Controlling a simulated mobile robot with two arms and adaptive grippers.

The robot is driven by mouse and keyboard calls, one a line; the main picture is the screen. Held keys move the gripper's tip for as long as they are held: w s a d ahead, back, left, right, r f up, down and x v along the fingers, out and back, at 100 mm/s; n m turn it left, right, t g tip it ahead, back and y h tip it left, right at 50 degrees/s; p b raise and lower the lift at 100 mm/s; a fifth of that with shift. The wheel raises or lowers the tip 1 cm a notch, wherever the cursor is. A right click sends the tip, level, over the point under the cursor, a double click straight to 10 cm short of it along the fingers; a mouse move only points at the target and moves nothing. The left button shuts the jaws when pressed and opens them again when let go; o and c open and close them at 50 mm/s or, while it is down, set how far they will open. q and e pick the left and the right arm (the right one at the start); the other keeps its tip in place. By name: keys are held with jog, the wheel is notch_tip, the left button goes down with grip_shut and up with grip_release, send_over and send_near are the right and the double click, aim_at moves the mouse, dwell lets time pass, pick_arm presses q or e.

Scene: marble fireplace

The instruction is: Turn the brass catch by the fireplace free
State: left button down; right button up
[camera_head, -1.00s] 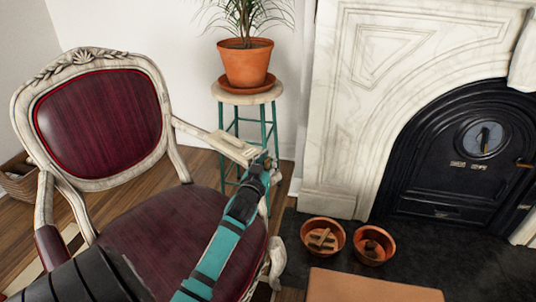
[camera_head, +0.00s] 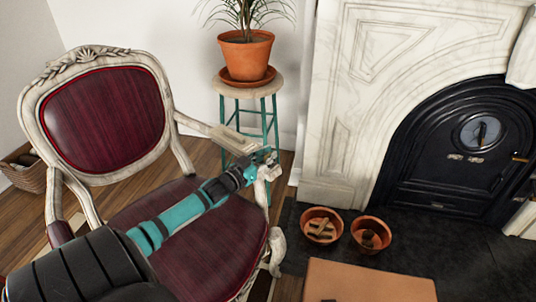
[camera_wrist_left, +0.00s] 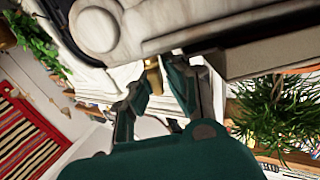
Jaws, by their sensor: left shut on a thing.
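My left gripper (camera_head: 268,157) is at the front end of the chair's pale armrest (camera_head: 233,140), left of the fireplace. In the left wrist view the dark teal fingers of my left gripper (camera_wrist_left: 160,77) stand on either side of a small brass-coloured piece, the brass catch (camera_wrist_left: 153,78). The gripper is shut on it; the fingers hide most of it, and its exact turn cannot be told. The head view does not show the catch clearly. My right gripper is in neither view.
The red chair (camera_head: 190,225) lies under my left arm. A teal-legged stool (camera_head: 250,92) with a potted plant (camera_head: 246,55) stands behind. Two terracotta bowls (camera_head: 321,226) (camera_head: 371,235) sit on the dark hearth before the black stove door (camera_head: 450,150); a brown box (camera_head: 370,283) is in front.

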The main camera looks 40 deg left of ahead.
pick_arm(q)
jog(key=shift+d+f, duration=0.1)
jog(key=shift+f, duration=0.1)
jog(key=c, duration=1.4)
grip_release()
jog(key=shift+r, duration=0.15)
jog(key=s, duration=1.2)
